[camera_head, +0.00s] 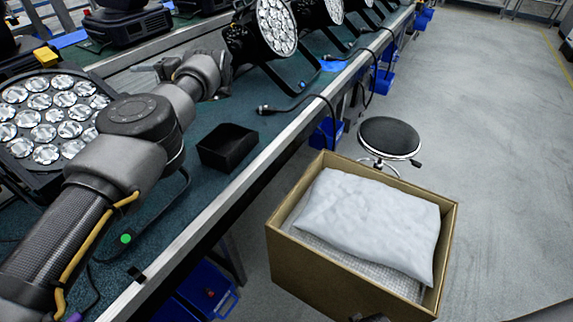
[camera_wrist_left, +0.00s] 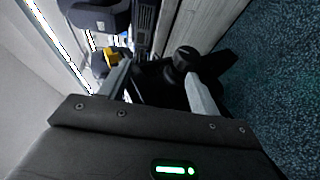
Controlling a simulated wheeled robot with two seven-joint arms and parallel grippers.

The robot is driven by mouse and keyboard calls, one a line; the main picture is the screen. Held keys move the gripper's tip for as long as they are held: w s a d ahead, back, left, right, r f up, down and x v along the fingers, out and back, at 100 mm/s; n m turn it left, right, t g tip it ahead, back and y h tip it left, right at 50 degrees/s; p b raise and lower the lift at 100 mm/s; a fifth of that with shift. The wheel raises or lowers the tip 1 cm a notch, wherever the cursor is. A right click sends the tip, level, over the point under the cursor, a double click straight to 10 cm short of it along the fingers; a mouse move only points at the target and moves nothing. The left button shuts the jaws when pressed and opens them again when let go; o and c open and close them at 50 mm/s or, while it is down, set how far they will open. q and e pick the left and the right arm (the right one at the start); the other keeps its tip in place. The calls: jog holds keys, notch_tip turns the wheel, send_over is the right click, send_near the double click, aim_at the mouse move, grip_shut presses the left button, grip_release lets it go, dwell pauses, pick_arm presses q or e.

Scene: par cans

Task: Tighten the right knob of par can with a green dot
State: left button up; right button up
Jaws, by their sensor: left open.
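The nearest par can (camera_head: 55,125), with a round face of several clear lenses, stands at the left of the bench in the head view. A green dot (camera_head: 126,238) lies on the mat in front of it. My left arm crosses before this can and hides its right side. My left gripper (camera_head: 163,68) points left behind the arm, and its fingers are small in the head view. In the left wrist view the gripper (camera_wrist_left: 160,92) is open. A black knob (camera_wrist_left: 185,58) shows by the right finger; I cannot tell whether they touch.
A black open tray (camera_head: 227,147) sits on the bench mat. More par cans (camera_head: 277,27) stand farther along, with cables over the bench edge. A cardboard box (camera_head: 345,275) with a white bag (camera_head: 370,220) and a round stool (camera_head: 389,138) stand right of the bench.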

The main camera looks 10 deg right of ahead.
pick_arm(q)
notch_tip(320, 180, down, 5)
jog(key=b, duration=0.3)
jog(key=b+x, duration=0.1)
jog(key=x, duration=0.9)
jog(key=shift+a, duration=0.45)
jog(key=shift+r, duration=0.1)
pick_arm(e)
notch_tip(320, 180, up, 6)
jog(key=w, duration=0.2)
jog(key=shift+t, duration=0.3)
pick_arm(q)
jog(key=c, duration=1)
